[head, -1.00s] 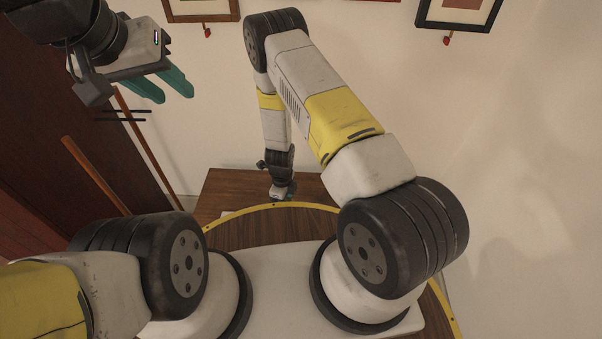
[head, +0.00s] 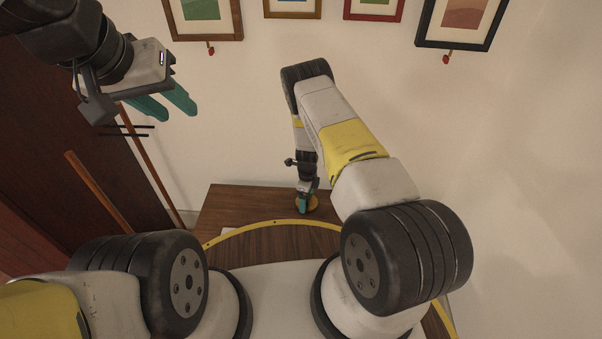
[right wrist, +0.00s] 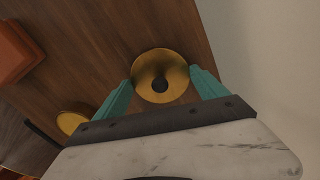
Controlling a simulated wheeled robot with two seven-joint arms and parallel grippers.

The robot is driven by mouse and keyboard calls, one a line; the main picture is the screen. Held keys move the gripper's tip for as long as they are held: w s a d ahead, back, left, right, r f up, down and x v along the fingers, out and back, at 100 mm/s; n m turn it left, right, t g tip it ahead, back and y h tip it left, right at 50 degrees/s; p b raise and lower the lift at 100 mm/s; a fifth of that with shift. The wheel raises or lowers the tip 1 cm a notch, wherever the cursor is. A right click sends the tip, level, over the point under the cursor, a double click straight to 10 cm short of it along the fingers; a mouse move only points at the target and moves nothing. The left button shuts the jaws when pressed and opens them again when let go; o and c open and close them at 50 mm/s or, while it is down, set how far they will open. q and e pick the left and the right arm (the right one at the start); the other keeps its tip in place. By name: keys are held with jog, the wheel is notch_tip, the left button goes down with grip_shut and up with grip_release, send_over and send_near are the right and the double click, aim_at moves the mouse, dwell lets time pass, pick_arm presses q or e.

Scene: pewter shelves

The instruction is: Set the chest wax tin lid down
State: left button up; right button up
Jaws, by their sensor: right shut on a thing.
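My right gripper (head: 307,205) is low over the wooden chest top (head: 228,207) in the head view. In the right wrist view its teal fingers (right wrist: 163,90) are shut on the wax tin lid (right wrist: 176,72), a round gold piece with a dark centre. A gold edge (head: 313,203) shows beside the fingers in the head view. I cannot tell whether the lid touches the wood. A second gold round piece (right wrist: 70,122), perhaps the tin, lies to the left, partly hidden by the gripper body. My left gripper (head: 170,107) hangs at upper left, open and empty.
An orange-brown block (right wrist: 15,52) stands at the left edge of the right wrist view. Bare wood surrounds the lid. The pale wall (right wrist: 265,50) is close on the right. Framed pictures (head: 203,18) hang on the wall above the chest.

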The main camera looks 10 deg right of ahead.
jog(key=shift+f, duration=0.25)
jog(key=shift+f, duration=0.15)
jog(key=o, duration=1.3)
jog(key=shift+c, duration=0.2)
